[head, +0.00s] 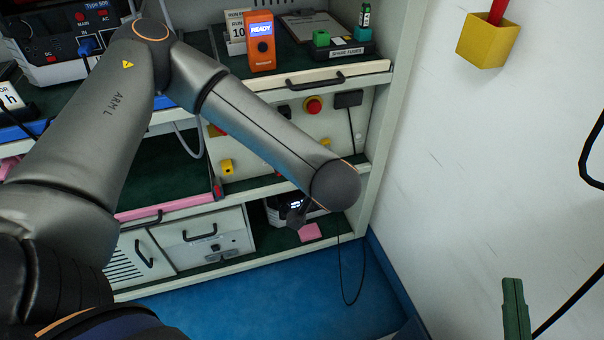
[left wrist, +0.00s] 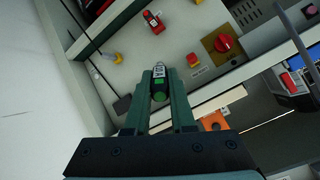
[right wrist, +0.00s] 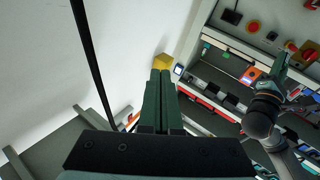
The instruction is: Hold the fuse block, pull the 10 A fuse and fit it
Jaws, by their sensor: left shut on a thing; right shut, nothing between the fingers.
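My left gripper (left wrist: 159,80) is shut on a small dark thing with a green part and a pale top (left wrist: 159,92), upright between its fingers; I cannot tell if it is the fuse block or a fuse. In the head view my left arm hides that gripper; its green fingers show in the right wrist view (right wrist: 280,66). My right gripper (head: 514,290) is shut and empty, near the white wall; it also shows in the right wrist view (right wrist: 160,80).
An orange device reading READY (head: 261,42) stands on the rack's upper shelf. A red button (head: 313,105) and a black box (head: 348,99) are on the panel below. A yellow holder (head: 487,41) is on the right wall. The blue floor (head: 250,300) is clear.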

